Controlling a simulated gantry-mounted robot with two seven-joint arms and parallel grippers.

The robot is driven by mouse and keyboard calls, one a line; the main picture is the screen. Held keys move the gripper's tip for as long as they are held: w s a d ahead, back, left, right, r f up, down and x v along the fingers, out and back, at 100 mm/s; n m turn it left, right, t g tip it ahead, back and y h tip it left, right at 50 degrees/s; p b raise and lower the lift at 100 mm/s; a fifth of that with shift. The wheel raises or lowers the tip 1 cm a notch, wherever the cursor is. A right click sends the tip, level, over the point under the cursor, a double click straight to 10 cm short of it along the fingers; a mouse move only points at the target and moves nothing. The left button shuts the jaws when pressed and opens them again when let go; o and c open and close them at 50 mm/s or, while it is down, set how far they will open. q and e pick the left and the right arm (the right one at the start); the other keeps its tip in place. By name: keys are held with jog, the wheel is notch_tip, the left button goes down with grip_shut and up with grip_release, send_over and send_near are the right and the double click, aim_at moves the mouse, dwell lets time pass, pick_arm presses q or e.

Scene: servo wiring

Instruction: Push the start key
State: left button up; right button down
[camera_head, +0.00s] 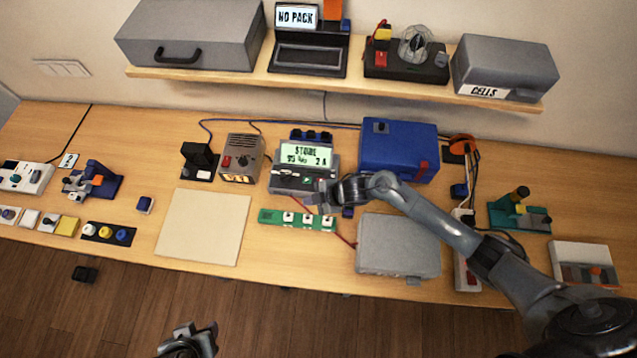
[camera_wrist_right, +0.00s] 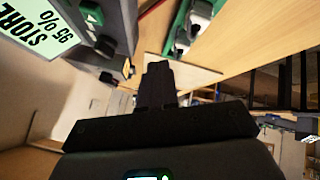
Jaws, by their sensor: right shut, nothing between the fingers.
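The charger (camera_head: 297,180) stands at the middle of the bench with its display (camera_head: 306,154) lit, reading STORE, 95 % and 2 A. A small green-marked key (camera_head: 307,181) shows on its front; I take this for the start key. In the right wrist view, the display (camera_wrist_right: 40,28) and a green key (camera_wrist_right: 91,12) are at the upper left, with darker keys beside it. My right gripper (camera_head: 323,193) is shut and empty, close to the charger's front right; contact cannot be told. My left gripper (camera_head: 190,338) is low, off the bench's front edge; its jaw state is unclear.
A green board (camera_head: 297,220) with white parts lies just in front of the charger. A grey box (camera_head: 398,245) is to the right, under my right arm. A blue case (camera_head: 398,150) stands behind. A bare beige mat (camera_head: 203,227) lies left.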

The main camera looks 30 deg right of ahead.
pick_arm(q)
jog(key=shift+d+f+b, duration=0.25)
jog(key=shift+f+b, duration=0.45)
jog(key=shift+f, duration=0.45)
pick_arm(e)
jog(key=w+d+r+t, duration=0.2)
jog(key=w+d+r, duration=0.2)
jog(key=w, duration=0.5)
notch_tip(320, 180, up, 3)
jog(key=shift+f+n+h, duration=0.2)
jog(key=shift+n+h, duration=0.1)
pick_arm(q)
jog(key=shift+a, duration=0.15)
pick_arm(e)
jog(key=b, duration=0.7)
send_over(310, 181)
notch_tip(310, 181, down, 7)
jog(key=shift+a+f, duration=0.1)
jog(key=shift+f+b, duration=0.3)
jog(key=shift+f, duration=0.45)
pick_arm(q)
notch_tip(310, 181, down, 8)
jog(key=shift+r, duration=0.25)
